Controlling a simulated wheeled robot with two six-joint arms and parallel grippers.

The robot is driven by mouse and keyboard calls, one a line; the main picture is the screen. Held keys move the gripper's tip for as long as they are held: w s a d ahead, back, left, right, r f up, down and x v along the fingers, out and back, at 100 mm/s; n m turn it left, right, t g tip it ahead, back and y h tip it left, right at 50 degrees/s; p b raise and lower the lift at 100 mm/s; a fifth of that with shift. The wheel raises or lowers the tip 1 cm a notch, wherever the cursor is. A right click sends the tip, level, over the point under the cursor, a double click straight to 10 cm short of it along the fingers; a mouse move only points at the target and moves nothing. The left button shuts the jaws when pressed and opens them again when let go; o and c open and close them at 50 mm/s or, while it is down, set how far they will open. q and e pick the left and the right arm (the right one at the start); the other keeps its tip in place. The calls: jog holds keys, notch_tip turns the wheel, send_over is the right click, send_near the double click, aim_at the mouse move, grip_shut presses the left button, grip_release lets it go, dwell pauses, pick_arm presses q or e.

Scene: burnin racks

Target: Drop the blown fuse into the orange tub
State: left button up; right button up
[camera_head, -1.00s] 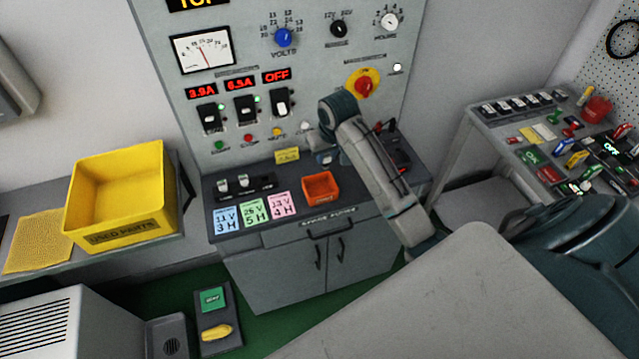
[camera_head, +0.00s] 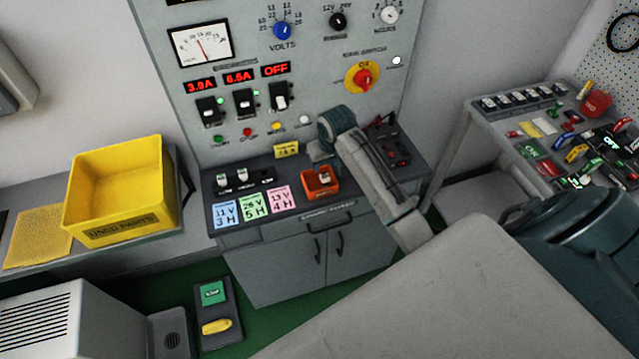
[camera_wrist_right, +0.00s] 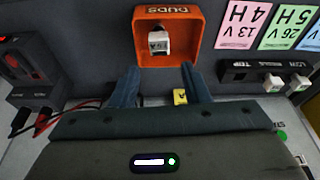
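The orange tub (camera_head: 309,185) stands on the ledge of the grey test cabinet. In the right wrist view the tub (camera_wrist_right: 194,45) is marked "DUDS". A white fuse (camera_head: 325,177) lies inside it; the fuse also shows in the right wrist view (camera_wrist_right: 159,43), with a dark end and a small label. My right gripper (camera_head: 316,158) is just behind the tub, over the ledge. In the right wrist view the gripper (camera_wrist_right: 158,84) has its two blue fingers spread, with nothing between them. The fuse is apart from the fingers. My left gripper is out of view.
Blue, green and pink cards (camera_head: 254,208) lie left of the tub, below a dark fuse holder (camera_head: 245,183) with white fuses. A yellow bin (camera_head: 121,235) stands on the left shelf. A cluttered bench (camera_head: 517,120) is at right. Red and black leads (camera_wrist_right: 62,107) lie near my gripper.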

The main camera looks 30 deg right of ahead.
jog(key=shift+o, duration=0.2)
jog(key=shift+r, duration=0.1)
jog(key=shift+s+r, duration=0.1)
jog(key=shift+r, duration=0.15)
jog(key=b+v, duration=0.3)
jog(key=v, duration=0.7)
